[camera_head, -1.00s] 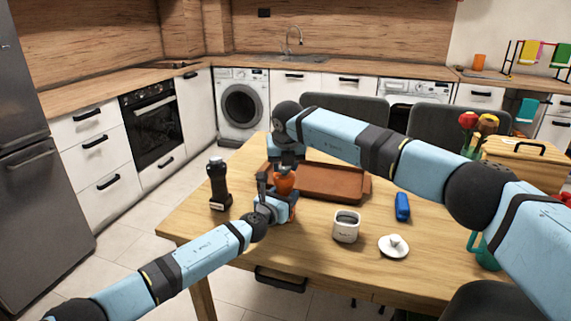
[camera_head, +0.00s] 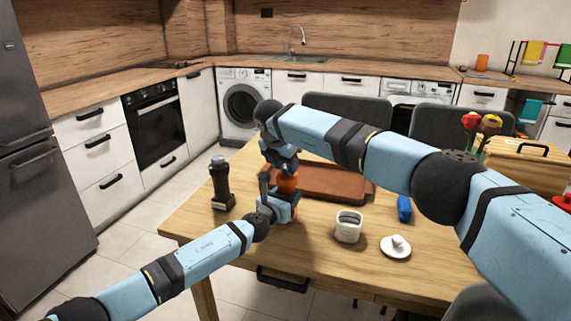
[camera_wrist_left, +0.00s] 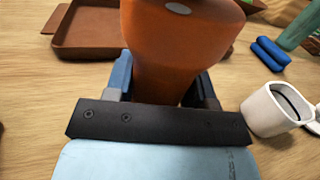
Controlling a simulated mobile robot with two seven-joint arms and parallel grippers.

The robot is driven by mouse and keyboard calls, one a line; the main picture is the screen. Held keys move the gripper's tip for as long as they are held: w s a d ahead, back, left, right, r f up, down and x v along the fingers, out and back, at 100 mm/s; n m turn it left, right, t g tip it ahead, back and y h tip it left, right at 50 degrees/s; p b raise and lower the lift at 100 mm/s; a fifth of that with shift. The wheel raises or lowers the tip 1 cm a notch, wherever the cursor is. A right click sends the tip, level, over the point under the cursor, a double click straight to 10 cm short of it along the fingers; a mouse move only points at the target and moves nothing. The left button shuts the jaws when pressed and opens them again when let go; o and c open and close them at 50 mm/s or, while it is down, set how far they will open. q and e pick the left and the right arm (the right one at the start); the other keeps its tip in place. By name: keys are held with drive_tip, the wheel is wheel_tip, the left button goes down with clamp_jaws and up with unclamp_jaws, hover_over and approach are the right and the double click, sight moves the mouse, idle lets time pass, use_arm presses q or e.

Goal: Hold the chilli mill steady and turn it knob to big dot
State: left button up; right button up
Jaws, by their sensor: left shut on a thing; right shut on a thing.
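The orange chilli mill (camera_head: 288,186) stands on the wooden table near its left side. My left gripper (camera_head: 276,204) is shut on the mill's body, low down, from the front. In the left wrist view the mill (camera_wrist_left: 178,50) rises between the two fingers (camera_wrist_left: 165,85), with a grey dot (camera_wrist_left: 178,8) on its side near the top edge. My right gripper (camera_head: 284,166) reaches down from above and is shut on the top of the mill. The knob is hidden by this gripper, and its marks cannot be read.
A dark mill (camera_head: 220,184) stands to the left. A brown tray (camera_head: 335,183) lies behind. A white pot (camera_head: 348,229), its lid (camera_head: 396,246) and a blue object (camera_head: 404,208) are to the right. The table's front is clear.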

use_arm(q)
drive_tip(key=shift+f, duration=0.1)
use_arm(e)
drive_tip(key=shift+r, duration=0.1)
idle(0.3)
drive_tip(key=o, duration=0.9)
drive_tip(key=shift+o, duration=0.2)
drive_tip(key=v, duration=1.2)
use_arm(q)
drive_tip(key=o, duration=1.1)
